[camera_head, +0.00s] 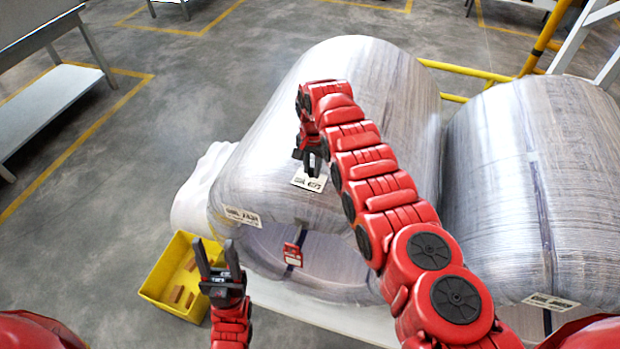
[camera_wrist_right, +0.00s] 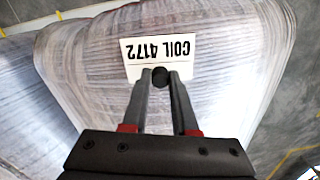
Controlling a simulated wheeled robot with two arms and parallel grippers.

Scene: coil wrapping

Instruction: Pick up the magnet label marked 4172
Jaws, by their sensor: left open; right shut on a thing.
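A white label (camera_head: 309,180) marked COIL 4172 lies against the curved top of the wrapped coil (camera_head: 375,80) in the middle of the head view. In the right wrist view the same label (camera_wrist_right: 158,56) shows its print upside down. My right gripper (camera_head: 311,168) is shut at the label's edge, with a dark round knob (camera_wrist_right: 160,73) between its fingertips. I cannot tell whether the label touches the coil. My left gripper (camera_head: 218,255) is open and empty, in front of the coil near the yellow bin.
A yellow bin (camera_head: 160,293) with several brown blocks stands on the floor at lower left. Another label (camera_head: 242,216) and a red tag (camera_head: 292,255) are on the near coil. A second wrapped coil (camera_head: 530,190) with a label (camera_head: 550,301) stands at right. Yellow rails (camera_head: 465,70) are behind.

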